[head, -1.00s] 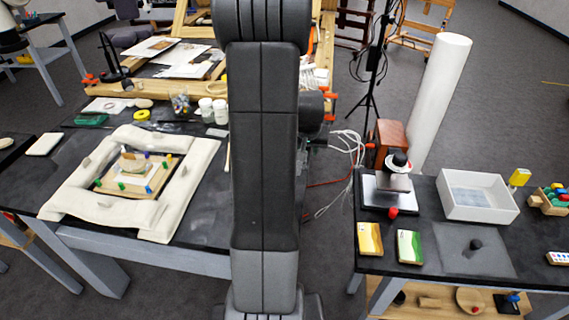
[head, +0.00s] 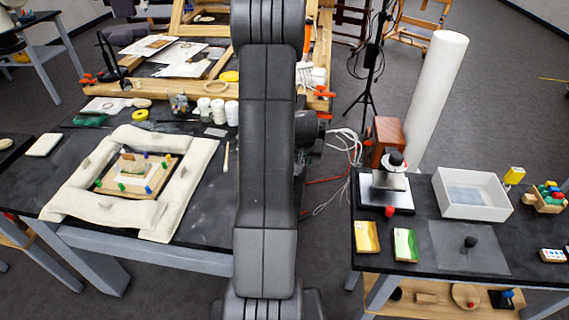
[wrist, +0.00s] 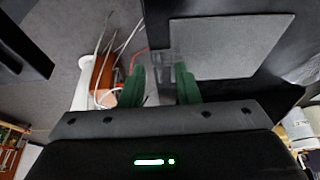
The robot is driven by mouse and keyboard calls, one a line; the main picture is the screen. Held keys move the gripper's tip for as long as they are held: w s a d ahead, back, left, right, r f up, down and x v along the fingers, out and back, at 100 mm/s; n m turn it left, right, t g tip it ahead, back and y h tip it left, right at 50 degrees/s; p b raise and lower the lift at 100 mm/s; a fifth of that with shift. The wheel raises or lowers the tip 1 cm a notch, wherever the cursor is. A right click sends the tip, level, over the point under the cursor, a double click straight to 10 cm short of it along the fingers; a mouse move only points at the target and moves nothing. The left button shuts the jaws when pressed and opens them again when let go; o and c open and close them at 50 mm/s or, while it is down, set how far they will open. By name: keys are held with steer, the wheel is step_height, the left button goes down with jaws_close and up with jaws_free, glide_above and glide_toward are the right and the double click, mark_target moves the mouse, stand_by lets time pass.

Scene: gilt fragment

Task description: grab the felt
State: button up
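A flat grey square sheet (wrist: 230,47), which looks like the felt, lies on the black table top in the wrist view.
A cream cushion ring (head: 130,140) surrounds a board with coloured clamps. White jars (head: 217,110) stand behind it. Loose cables (head: 345,145) and a wooden box (head: 388,140) lie in the gap between tables. The right table holds a white tray (head: 472,194).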

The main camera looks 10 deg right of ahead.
steer(key=shift+c, duration=0.2)
jaws_close()
